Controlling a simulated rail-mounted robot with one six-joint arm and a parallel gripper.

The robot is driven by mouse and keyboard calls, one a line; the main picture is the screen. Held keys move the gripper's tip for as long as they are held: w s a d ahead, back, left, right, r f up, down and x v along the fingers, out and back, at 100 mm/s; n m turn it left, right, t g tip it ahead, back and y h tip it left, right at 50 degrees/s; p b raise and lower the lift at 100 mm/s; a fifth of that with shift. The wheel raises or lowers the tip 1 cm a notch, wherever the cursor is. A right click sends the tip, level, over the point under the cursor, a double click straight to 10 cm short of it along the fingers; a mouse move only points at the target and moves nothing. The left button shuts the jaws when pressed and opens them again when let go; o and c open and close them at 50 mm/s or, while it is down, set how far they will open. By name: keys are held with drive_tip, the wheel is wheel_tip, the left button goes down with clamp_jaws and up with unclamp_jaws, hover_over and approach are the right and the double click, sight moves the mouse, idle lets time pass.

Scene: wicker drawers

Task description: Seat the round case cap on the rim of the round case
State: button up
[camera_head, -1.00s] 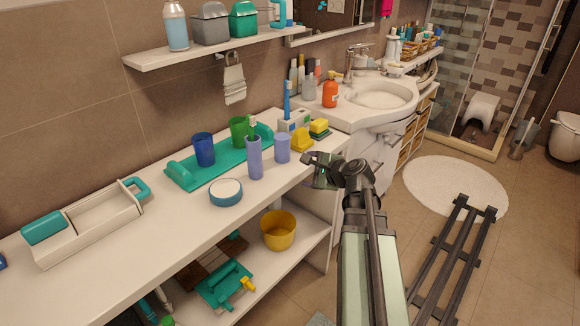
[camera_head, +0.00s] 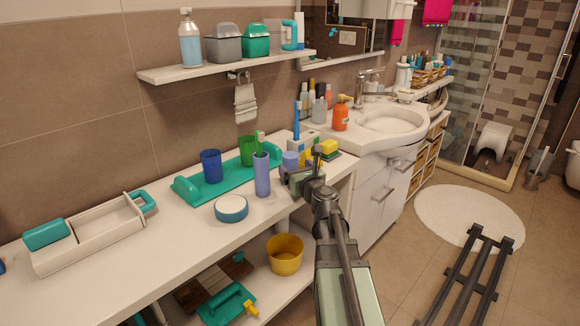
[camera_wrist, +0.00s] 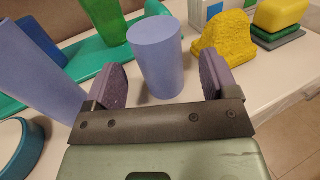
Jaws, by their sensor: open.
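The round case cap looks to be the short lilac cylinder (camera_head: 290,158), closed on top and upright on the counter. In the wrist view the cap (camera_wrist: 156,60) stands between my gripper's fingers, with a gap on each side. My gripper (camera_wrist: 161,82) is open and empty. In the head view my gripper (camera_head: 299,180) is at the counter's front edge, partly covering the cap. The case also shows at the left of the wrist view (camera_wrist: 40,80).
A teal-and-white round box (camera_head: 231,208) sits left of the case. Behind are a green tray (camera_head: 190,190), a blue cup (camera_head: 211,166) and a green cup (camera_head: 247,150). A yellow object (camera_wrist: 222,38) and sponges (camera_wrist: 280,14) stand right of the cap.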

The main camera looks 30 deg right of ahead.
drive_tip(key=w, duration=0.5)
drive_tip(key=shift+w+d+r, duration=0.1)
drive_tip(key=shift+d+r, duration=0.1)
drive_tip(key=shift+d, duration=0.1)
drive_tip(key=c, duration=1)
drive_tip(key=shift+r+p, duration=0.1)
drive_tip(key=shift+p, duration=0.25)
